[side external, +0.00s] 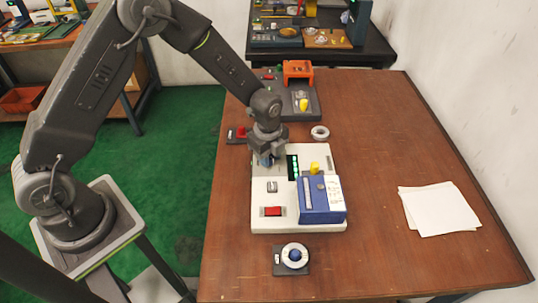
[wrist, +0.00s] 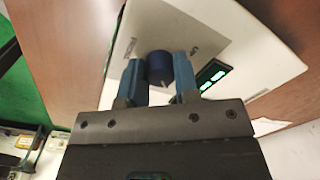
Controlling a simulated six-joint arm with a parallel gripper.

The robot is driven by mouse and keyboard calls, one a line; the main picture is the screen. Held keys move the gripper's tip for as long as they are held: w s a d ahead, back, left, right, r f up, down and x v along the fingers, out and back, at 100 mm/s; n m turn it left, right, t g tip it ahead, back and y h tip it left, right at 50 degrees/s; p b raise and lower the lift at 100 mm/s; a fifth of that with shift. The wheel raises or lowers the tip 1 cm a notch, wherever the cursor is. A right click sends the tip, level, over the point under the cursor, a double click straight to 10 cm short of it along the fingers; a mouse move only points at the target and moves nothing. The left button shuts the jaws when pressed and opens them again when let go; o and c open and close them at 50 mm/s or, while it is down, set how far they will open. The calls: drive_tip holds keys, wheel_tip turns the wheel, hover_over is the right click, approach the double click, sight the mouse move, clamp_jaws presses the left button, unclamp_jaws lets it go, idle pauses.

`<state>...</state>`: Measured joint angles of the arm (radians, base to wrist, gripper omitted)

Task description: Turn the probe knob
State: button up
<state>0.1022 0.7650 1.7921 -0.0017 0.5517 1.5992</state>
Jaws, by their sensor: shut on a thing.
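A dark blue round knob (wrist: 160,66) stands on a grey plate on the white device (wrist: 255,50). In the wrist view it sits between the two blue fingers of my gripper (wrist: 161,78), which is shut on it. A small white mark shows on the knob's side. In the side view my gripper (side external: 268,160) points down at the back left of the white device (side external: 258,191), and it hides the knob there. A green-lit display (side external: 293,168) is just right of my gripper.
The device also carries a blue box (side external: 321,200), a red switch (side external: 272,211) and a yellow part (side external: 314,168). A dial with a blue centre (side external: 294,256) lies in front. A white ring (side external: 320,133) lies behind. White paper (side external: 438,210) is at right; wood between is clear.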

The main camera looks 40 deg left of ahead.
drive_tip(key=shift+m, duration=0.5)
drive_tip(key=o, duration=0.9)
drive_tip(key=r, duration=1.4)
drive_tip(key=shift+s, duration=0.25)
